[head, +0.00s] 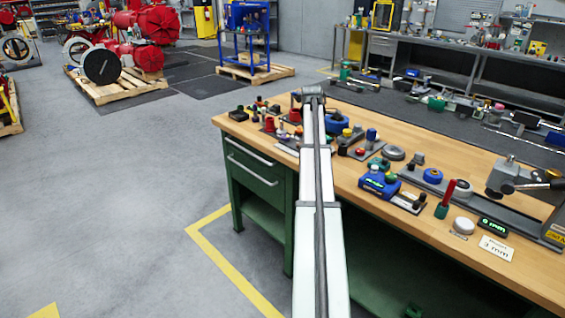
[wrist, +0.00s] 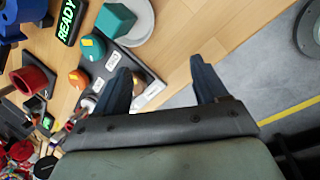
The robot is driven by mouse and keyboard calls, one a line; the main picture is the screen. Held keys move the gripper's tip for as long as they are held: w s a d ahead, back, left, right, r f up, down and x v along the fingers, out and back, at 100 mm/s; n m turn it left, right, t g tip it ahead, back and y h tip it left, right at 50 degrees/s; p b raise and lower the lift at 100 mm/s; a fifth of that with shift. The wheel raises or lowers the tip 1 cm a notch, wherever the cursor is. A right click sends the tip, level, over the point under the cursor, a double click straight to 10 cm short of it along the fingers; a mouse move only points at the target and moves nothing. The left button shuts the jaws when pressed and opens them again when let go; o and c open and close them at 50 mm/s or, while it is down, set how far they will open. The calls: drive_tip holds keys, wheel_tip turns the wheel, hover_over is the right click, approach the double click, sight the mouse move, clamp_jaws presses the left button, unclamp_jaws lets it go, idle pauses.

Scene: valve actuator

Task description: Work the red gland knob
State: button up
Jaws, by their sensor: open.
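My gripper (wrist: 162,80) shows in the wrist view with its two dark fingers apart and nothing between them. Wood bench top and grey floor lie beyond the fingers. A red hollow round part (wrist: 32,79) stands at the left of that view, apart from the fingers. In the head view, small red knobs (head: 269,124) stand at the bench's left end, beside my arm. A low red cap (head: 359,152) sits right of my arm. I cannot tell which of these is the gland knob. My arm's far end hides part of the bench, and the fingers cannot be made out there.
In the wrist view, a black plate (wrist: 130,62) carries an orange knob (wrist: 79,78) and a teal knob (wrist: 93,46) near the left finger. A green READY display (wrist: 68,20) is close by. In the head view, a blue-green device (head: 379,184) stands near the bench's front edge.

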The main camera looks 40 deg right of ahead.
drive_tip(key=w+a+f+m, duration=0.1)
drive_tip(key=w+a+f, duration=0.2)
drive_tip(key=a, duration=0.3)
drive_tip(key=w+a+f+m+t+y, duration=0.1)
drive_tip(key=w+a+f+m, duration=0.1)
drive_tip(key=a+f, duration=0.3)
drive_tip(key=shift+w+a+f+t, duration=0.15)
drive_tip(key=shift+w+a+t, duration=0.2)
drive_tip(key=shift+w, duration=0.25)
